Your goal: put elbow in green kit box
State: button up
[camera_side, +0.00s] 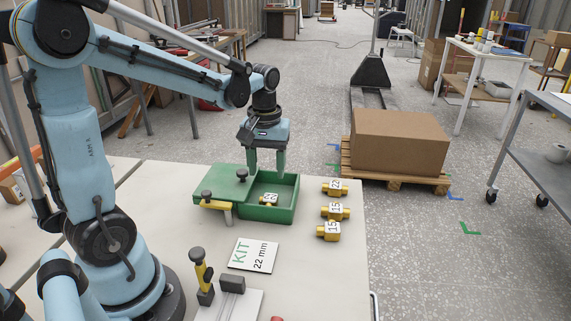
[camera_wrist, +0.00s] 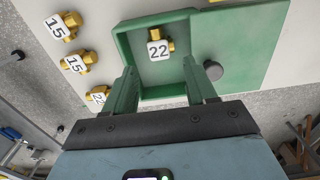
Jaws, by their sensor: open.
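The green kit box (camera_side: 284,212) stands on the pale bench, with an open compartment on its right side; it also shows in the wrist view (camera_wrist: 122,45). A brass fitting with a 22 label (camera_side: 268,199), seemingly an elbow, lies inside this compartment; the wrist view shows it too (camera_wrist: 170,46). My gripper (camera_side: 267,170) points down over the compartment's far part, open and empty. Its green fingers (camera_wrist: 160,78) are apart, with the fitting beyond their tips and not between them. Whether the fingertips are below the box rim is hard to tell.
Right of the box stand brass fittings labelled 22 (camera_side: 335,188), 15 (camera_side: 335,211) and 15 (camera_side: 328,231). A "KIT 22 mm" card (camera_side: 253,254) lies in front. A yellow-handled clamp (camera_side: 215,205) sits at the box's left. A carton on a pallet (camera_side: 400,142) stands beyond the bench.

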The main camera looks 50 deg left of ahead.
jog(key=s+d+r+m+t, duration=0.3)
jog(key=s+d+m+t, duration=0.1)
jog(key=d+m+t, duration=0.3)
jog(key=d+m, duration=0.2)
jog(key=d, duration=0.1)
jog(key=shift+s+r, duration=0.15)
jog(key=shift+s, duration=0.05)
